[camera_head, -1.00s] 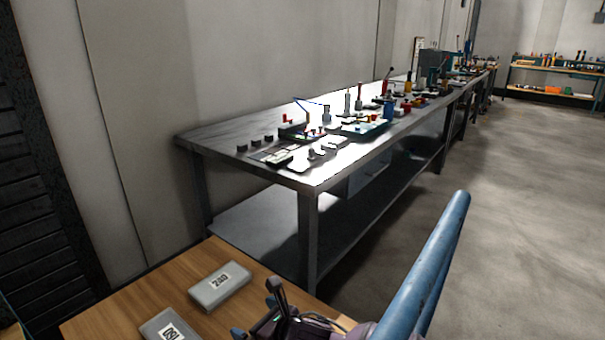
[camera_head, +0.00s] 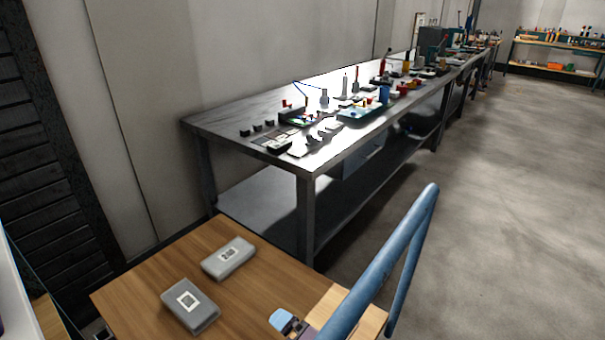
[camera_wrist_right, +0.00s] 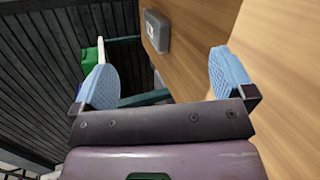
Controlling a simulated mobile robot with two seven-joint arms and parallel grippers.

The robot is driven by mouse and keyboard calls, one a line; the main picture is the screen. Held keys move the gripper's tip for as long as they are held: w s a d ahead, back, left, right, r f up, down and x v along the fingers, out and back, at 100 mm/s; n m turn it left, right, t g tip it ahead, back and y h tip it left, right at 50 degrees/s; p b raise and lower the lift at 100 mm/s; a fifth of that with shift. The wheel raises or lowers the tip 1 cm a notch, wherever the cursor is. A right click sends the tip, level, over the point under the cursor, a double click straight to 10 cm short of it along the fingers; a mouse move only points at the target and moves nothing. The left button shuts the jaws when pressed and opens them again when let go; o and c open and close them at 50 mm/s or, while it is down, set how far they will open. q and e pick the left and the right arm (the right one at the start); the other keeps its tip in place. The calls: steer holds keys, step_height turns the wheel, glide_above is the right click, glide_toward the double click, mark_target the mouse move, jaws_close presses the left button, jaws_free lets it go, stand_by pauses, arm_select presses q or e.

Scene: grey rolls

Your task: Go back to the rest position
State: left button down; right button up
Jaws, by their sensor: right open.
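My right gripper (camera_wrist_right: 163,76) is open and empty in the right wrist view, its two blue fingers wide apart. In the head view only a blue fingertip and a bit of the gripper (camera_head: 290,322) show at the bottom edge, over the wooden table (camera_head: 130,288). Two grey blocks with white labels lie apart on this table: one farther back (camera_head: 240,262), one nearer the front (camera_head: 205,314). One grey block (camera_wrist_right: 157,40) shows beyond the fingers in the wrist view, not touched. I cannot make out my left gripper.
A blue tubular rail (camera_head: 378,268) rises at the front right. A long metal workbench (camera_head: 215,122) with many tools stands behind the wooden table. A dark slatted panel (camera_head: 40,170) stands at left. The concrete floor (camera_head: 500,220) at right is clear.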

arm_select(q)
step_height(320, 180, up, 6)
steer(key=s+a+n+p, duration=0.1)
steer(key=s+p, duration=0.1)
steer(key=p, duration=0.8)
steer(key=shift+f+n, duration=0.2)
steer(key=shift+n, duration=0.2)
arm_select(e)
steer(key=s+d+r+m+h, duration=0.2)
steer(key=s+d+m+h, duration=0.1)
steer(key=s+d+m, duration=0.6)
steer(key=s+d+r+m+h, duration=0.2)
steer(key=s+d+m+h, duration=0.1)
steer(key=s+d+m, duration=0.7)
steer(key=s+d+r+m+t+h, duration=0.1)
steer(key=s+d+r+m+h, duration=0.1)
steer(key=s+d+m, duration=0.7)
steer(key=shift+s+d+r+m+h, duration=0.2)
steer(key=shift+s+d+m+h, duration=0.1)
steer(key=shift+s+d+h, duration=0.55)
